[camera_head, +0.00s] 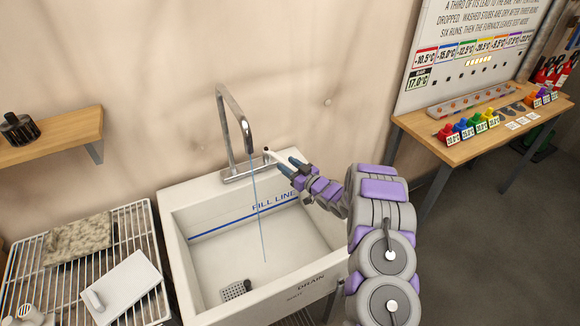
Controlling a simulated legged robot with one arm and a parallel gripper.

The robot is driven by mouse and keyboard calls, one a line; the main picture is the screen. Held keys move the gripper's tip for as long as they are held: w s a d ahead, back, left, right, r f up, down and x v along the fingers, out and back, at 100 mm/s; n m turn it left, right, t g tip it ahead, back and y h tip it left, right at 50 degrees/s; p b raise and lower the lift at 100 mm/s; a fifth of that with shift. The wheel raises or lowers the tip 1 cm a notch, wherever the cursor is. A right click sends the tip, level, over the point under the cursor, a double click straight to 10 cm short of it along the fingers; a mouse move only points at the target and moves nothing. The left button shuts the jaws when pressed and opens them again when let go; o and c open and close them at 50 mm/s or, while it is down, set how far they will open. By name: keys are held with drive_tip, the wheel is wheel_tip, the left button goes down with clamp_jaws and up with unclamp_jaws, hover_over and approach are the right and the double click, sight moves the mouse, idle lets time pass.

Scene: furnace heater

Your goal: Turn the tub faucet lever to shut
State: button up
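The chrome tub faucet (233,120) stands at the back edge of the white tub (180,230), its tall spout bent over the basin. A thin blue stream of water (258,205) runs from the spout into the tub. The small faucet lever (267,153) sticks up at the right end of the faucet base, with a pale tip. My gripper (288,165) is just right of the lever, at the tub's back rim. Its two dark fingertips look apart, with nothing seen between them. I cannot tell whether a finger touches the lever.
A wire rack (140,215) with a stone slab (77,243) and a white board (125,288) stands left of the tub. A wooden shelf (55,140) is on the left wall. A wooden bench (460,152) with several coloured pieces is at the right. Grey floor lies between.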

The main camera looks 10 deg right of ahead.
drive_tip(key=shift+a, duration=0.4)
drive_tip(key=shift+c, duration=2.2)
drive_tip(key=shift+d+f, duration=0.1)
drive_tip(key=shift+d, duration=0.4)
clamp_jaws()
drive_tip(key=shift+a, duration=0.25)
drive_tip(key=shift+s+a+m+t+h, duration=0.2)
drive_tip(key=shift+a+m+t+h, duration=0.1)
drive_tip(key=shift+a+m+h, duration=0.1)
drive_tip(key=m+h, duration=0.1)
drive_tip(key=a+m+t+h, duration=0.1)
drive_tip(key=h, duration=0.1)
drive_tip(key=s+a+h, duration=0.1)
drive_tip(key=shift+a+m+t, duration=0.25)
drive_tip(key=shift+m+t, duration=0.05)
drive_tip(key=shift+m, duration=0.1)
drive_tip(key=shift+d, duration=0.1)
